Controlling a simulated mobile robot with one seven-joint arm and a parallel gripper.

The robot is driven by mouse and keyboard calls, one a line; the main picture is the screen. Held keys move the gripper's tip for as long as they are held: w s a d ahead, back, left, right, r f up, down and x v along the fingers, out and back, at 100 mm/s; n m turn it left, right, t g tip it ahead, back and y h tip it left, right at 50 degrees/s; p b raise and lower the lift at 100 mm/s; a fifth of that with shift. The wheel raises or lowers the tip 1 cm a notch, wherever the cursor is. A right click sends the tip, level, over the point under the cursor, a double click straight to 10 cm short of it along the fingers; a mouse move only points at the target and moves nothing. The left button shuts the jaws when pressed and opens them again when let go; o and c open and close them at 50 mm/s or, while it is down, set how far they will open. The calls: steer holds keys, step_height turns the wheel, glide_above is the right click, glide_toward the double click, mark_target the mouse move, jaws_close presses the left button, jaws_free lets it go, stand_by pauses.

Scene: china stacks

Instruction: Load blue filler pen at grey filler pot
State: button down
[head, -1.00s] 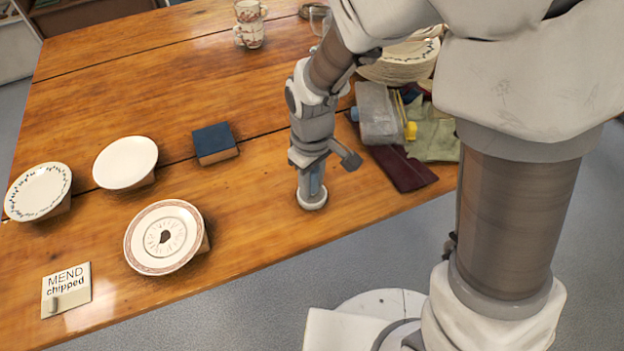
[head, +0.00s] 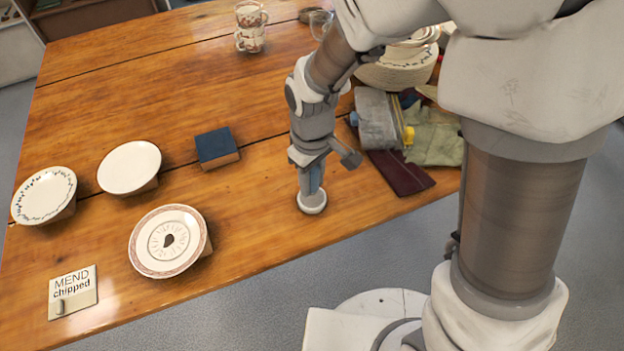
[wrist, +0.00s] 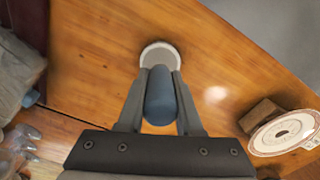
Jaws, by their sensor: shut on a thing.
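My gripper (wrist: 160,76) is shut on the blue filler pen (wrist: 160,100), which lies between the two fingers in the wrist view. The pen shows as a small blue part in the head view (head: 316,180). The grey filler pot (wrist: 160,54) is a round, pale-rimmed pot on the table, right at the pen's far end. In the head view the pot (head: 312,204) is directly below my gripper (head: 311,184), near the table's front edge. The pen hides part of the pot, and I cannot tell whether its tip is inside.
Tilted plates (head: 168,241) stand on the left, with a "MEND chipped" sign (head: 73,290) in front. A dark blue block (head: 216,146) lies left of my gripper. A grey container (head: 376,118), cloths (head: 435,140) and stacked plates (head: 397,75) are behind right.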

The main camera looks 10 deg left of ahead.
steer(key=shift+r+p, duration=1.65)
steer(key=shift+r, duration=0.75)
steer(key=w+d+r+m+p, duration=0.2)
steer(key=w+d+m+p, duration=0.2)
steer(key=d, duration=0.6)
steer(key=w+d+r+m+p, duration=0.2)
steer(key=w+d+m, duration=0.4)
steer(key=d, duration=0.4)
steer(key=shift+w+m+p, duration=0.4)
steer(key=shift+p, duration=0.45)
